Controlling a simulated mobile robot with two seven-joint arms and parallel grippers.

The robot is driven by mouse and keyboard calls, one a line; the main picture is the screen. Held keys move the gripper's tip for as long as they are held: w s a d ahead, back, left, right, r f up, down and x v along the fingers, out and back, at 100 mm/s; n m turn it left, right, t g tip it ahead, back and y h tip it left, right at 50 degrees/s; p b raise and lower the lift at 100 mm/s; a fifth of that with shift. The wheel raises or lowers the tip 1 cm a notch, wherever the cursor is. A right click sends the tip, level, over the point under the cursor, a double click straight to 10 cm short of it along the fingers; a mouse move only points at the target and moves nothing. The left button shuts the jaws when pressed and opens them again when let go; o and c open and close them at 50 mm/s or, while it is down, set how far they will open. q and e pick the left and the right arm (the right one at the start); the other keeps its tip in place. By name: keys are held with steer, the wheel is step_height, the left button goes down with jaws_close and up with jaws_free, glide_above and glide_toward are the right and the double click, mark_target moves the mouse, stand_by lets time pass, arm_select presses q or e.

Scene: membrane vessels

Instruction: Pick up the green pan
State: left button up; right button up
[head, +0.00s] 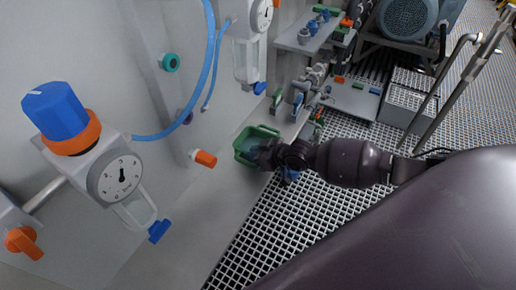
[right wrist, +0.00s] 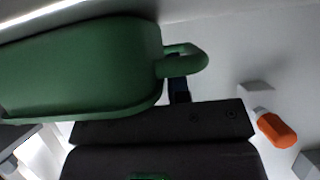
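The green pan (head: 243,152) is a small open tray against the pale wall in the middle of the head view. My right gripper (head: 268,153) is at its right side and overlaps its edge. In the right wrist view the green pan (right wrist: 85,65) fills the upper left, with a looped green handle (right wrist: 187,60) on its right end. A dark finger of my right gripper (right wrist: 179,90) shows just below this handle. The pan hides the rest of the fingers, so I cannot tell whether they are open or shut. My left gripper is not in view.
An orange-handled valve (head: 204,158) sticks out of the wall near the pan. A gauge with a blue knob (head: 57,110) and blue hoses (head: 205,60) are on the left wall. Shelves with fittings (head: 310,35) stand behind. Grating floor (head: 285,225) lies below.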

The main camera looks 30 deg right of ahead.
jaws_close()
steer(key=shift+r, duration=0.15)
